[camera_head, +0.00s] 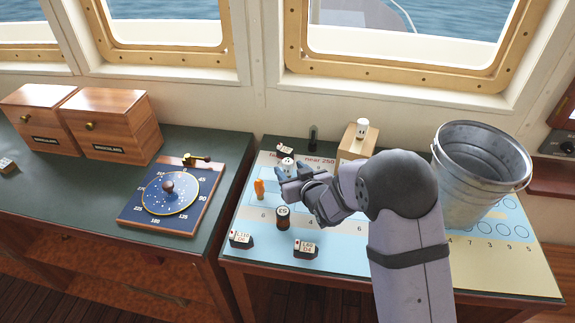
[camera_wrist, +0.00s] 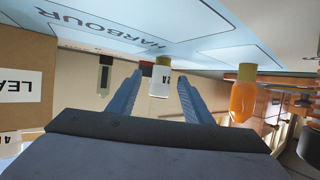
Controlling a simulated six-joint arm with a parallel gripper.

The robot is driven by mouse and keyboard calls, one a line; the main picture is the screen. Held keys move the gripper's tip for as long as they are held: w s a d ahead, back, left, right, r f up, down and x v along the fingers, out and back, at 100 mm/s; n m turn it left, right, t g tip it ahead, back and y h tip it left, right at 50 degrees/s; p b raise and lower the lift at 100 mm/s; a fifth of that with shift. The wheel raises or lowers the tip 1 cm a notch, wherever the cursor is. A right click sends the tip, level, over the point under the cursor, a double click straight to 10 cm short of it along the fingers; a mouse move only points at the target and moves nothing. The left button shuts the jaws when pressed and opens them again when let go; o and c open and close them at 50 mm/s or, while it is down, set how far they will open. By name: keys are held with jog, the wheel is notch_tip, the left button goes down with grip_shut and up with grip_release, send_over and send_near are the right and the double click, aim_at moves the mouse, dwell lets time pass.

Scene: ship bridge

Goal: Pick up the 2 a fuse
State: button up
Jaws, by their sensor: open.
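A small white fuse (camera_head: 288,163) stands on the chart-covered table in the head view, just beyond my gripper (camera_head: 294,174). In the wrist view the white fuse (camera_wrist: 160,84) has a brass-coloured end and a label that seems to read 2 A. My two blue fingers (camera_wrist: 160,77) are open, one on each side of it. Small gaps show between the fingers and the fuse. An orange fuse (camera_wrist: 243,100) with a brass-coloured end stands outside the right finger in the wrist view; it also shows in the head view (camera_head: 259,188), left of my gripper.
A dark cylinder with a pale top (camera_head: 283,217) stands in front of my gripper. Labelled blocks (camera_head: 305,248) lie at the table's front edge. A dark green cylinder (camera_head: 313,138), a wooden block (camera_head: 352,148) with a white piece on top, and a metal bucket (camera_head: 470,190) stand farther back or right.

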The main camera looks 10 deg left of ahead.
aim_at(287, 161)
jog(key=shift+x, duration=1.3)
jog(key=shift+c, duration=0.3)
jog(key=c, duration=1)
jog(key=shift+c, duration=0.2)
jog(key=shift+r, duration=0.1)
jog(key=shift+r+b, duration=0.65)
jog(key=shift+r, duration=4.35)
